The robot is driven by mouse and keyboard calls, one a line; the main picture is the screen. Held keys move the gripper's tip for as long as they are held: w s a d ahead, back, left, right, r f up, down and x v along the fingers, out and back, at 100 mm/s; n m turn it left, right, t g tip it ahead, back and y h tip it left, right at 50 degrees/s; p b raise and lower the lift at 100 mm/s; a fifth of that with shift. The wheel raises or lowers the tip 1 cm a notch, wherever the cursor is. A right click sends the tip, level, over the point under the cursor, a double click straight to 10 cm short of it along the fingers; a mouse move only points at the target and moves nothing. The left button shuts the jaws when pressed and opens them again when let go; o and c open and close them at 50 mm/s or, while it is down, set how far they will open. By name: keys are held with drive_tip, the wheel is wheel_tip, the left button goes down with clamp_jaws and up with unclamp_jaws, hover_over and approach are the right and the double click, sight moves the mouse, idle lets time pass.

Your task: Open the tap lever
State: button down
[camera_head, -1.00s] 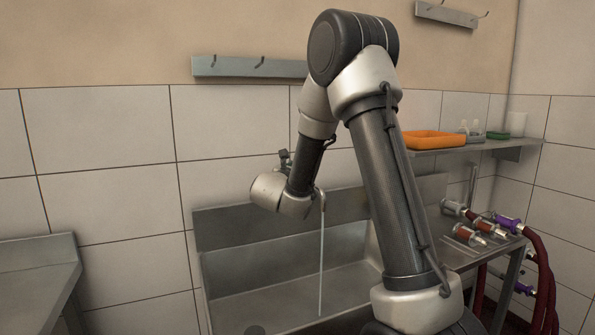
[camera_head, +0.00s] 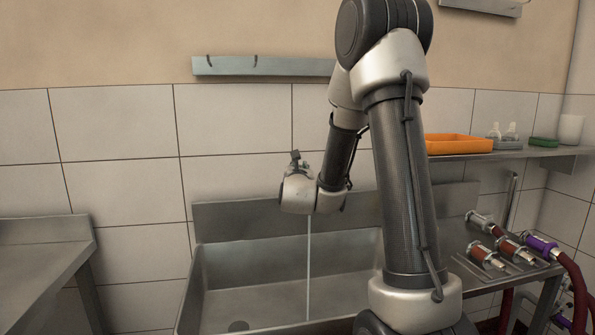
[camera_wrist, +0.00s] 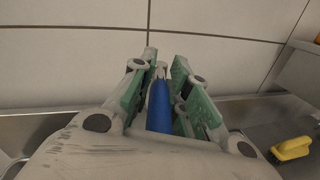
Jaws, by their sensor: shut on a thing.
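The tap lever (camera_wrist: 159,105) shows as a blue bar between the green-padded fingers of my gripper (camera_wrist: 159,72) in the wrist view. The fingers are shut on it. In the head view my gripper (camera_head: 297,163) is small, above the back of the sink, and my wrist hides the lever and most of the tap. A thin pale stream of water (camera_head: 308,265) falls from below my wrist into the steel sink (camera_head: 235,222).
A yellow-handled thing (camera_wrist: 292,148) lies at the right in the wrist view. A shelf (camera_head: 560,153) holds an orange tray (camera_head: 458,144) and small bottles. Metal couplings (camera_head: 487,256) and red hoses (camera_head: 573,290) lie right of the sink. A steel counter (camera_head: 40,245) stands left.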

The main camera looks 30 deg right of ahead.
drive_tip(key=shift+w+d+r, duration=0.1)
drive_tip(key=shift+r, duration=0.25)
drive_tip(key=c, duration=1.3)
unclamp_jaws()
drive_tip(key=shift+f, duration=0.1)
wheel_tip(320, 180, up, 10)
